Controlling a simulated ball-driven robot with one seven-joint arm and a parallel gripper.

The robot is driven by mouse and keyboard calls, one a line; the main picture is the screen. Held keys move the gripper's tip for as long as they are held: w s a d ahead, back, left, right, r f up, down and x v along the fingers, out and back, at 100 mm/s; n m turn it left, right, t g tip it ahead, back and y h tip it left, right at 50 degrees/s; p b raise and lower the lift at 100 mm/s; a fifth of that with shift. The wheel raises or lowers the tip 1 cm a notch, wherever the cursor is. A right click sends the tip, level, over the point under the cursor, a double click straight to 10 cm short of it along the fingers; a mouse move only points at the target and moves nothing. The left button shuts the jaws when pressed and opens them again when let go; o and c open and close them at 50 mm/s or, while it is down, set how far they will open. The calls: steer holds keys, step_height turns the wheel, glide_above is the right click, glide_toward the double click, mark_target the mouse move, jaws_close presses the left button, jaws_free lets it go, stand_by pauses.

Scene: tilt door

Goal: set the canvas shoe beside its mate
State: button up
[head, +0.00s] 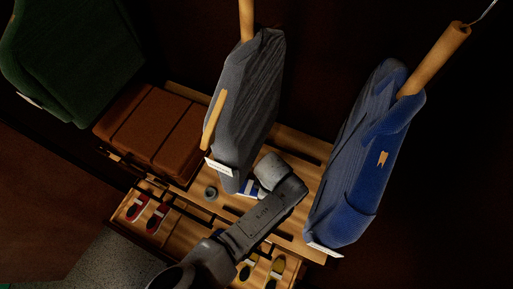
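A small blue-and-white item (249,188), possibly a canvas shoe, shows on the wooden slatted shelf beside my wrist. My arm hides part of it, so I cannot tell whether it is touched or held. My arm reaches up from the bottom and bends at the wrist, where the end of my gripper (266,180) is; its fingers cannot be made out. A red-and-white pair of shoes (146,212) sits in the lower left compartment. Yellowish shoes (276,268) and (246,270) show in the lower right compartment, partly behind my arm.
A grey garment (250,100) and a blue garment (360,165) hang above the slatted shelf (305,215), flanking my wrist. A brown case (155,128) lies at the shelf's left. A green garment (75,60) is upper left.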

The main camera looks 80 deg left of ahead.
steer(key=c, duration=1.2)
steer(key=shift+r, duration=0.1)
